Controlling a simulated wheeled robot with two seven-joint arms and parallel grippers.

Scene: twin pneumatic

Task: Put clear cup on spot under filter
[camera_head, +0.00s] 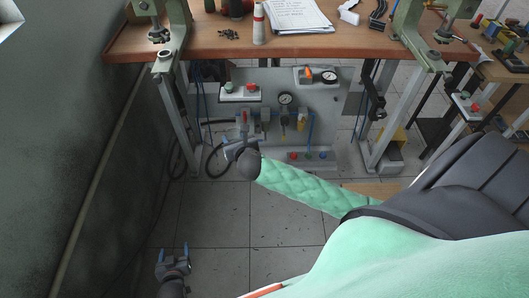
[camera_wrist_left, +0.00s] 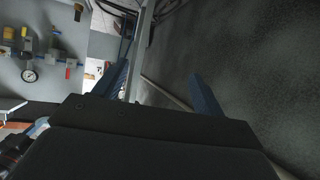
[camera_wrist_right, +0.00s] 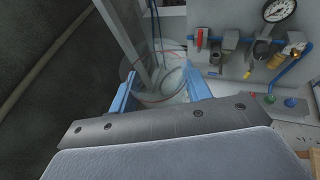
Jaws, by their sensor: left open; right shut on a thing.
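My right gripper (camera_head: 236,140) is in front of the grey pneumatic panel, at the left of the valve row. In the right wrist view its blue fingers (camera_wrist_right: 161,90) are shut on the clear cup (camera_wrist_right: 172,82), whose see-through rim and wall show between them. In the head view the cup is hard to make out. The filter unit (camera_head: 284,118) with its round gauge is on the panel, to the right of the gripper; it also shows in the right wrist view (camera_wrist_right: 264,45). My left gripper (camera_head: 173,252) is open and empty, low over the floor at the left.
A base with coloured buttons (camera_head: 308,157) sticks out at the panel's foot. Hoses hang left of the panel. A wall (camera_head: 60,150) closes the left side; the tiled floor is clear.

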